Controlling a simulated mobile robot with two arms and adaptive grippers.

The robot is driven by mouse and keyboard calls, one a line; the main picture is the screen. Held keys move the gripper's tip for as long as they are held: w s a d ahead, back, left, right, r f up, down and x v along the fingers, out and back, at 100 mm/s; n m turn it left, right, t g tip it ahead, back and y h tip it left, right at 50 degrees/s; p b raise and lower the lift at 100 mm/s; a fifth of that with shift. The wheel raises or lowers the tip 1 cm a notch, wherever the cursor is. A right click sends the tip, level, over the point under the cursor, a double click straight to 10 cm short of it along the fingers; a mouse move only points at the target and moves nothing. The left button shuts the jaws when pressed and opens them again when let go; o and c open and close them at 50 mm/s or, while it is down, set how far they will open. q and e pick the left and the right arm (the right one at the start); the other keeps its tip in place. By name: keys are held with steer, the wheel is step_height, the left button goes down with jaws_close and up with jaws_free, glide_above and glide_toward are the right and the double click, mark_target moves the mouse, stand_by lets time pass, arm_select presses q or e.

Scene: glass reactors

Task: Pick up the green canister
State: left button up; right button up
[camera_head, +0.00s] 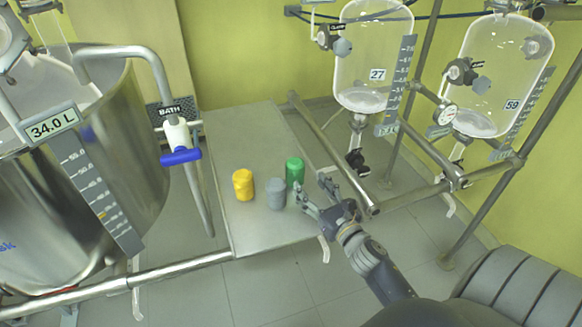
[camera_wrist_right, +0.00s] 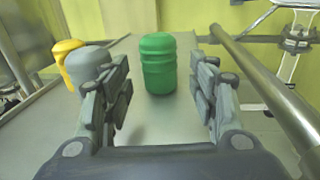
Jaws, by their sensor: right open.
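The green canister (camera_head: 294,171) stands upright on a grey table, behind and right of a grey canister (camera_head: 277,194). My right gripper (camera_head: 311,195) comes in from the right, open and empty, at the near right of the green canister. In the right wrist view the green canister (camera_wrist_right: 158,64) stands ahead of the open fingers (camera_wrist_right: 160,100), roughly centred between them and beyond their tips. The grey canister (camera_wrist_right: 88,66) shows there just outside the left finger, partly hidden by it. My left gripper is not in view.
A yellow canister (camera_head: 243,185) stands left of the grey one. The table (camera_head: 240,125) is bare behind them. A metal rail (camera_head: 330,150) runs along the right side, near my right gripper. A steel bath (camera_head: 110,150) stands left; glass reactors (camera_head: 372,60) hang right.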

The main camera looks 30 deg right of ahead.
mark_target(300, 174)
steer(key=w, duration=0.3)
steer(key=shift+w+d+r, duration=0.1)
steer(key=shift+w+r, duration=0.05)
steer(key=shift+w, duration=0.85)
steer(key=w, duration=0.3)
steer(key=w+p, duration=0.1)
steer(key=shift+w+d+f, duration=0.15)
steer(key=shift+w+f, duration=0.15)
steer(key=shift+f, duration=0.1)
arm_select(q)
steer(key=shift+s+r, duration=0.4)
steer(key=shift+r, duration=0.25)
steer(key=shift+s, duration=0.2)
arm_select(e)
steer(key=c, duration=0.9)
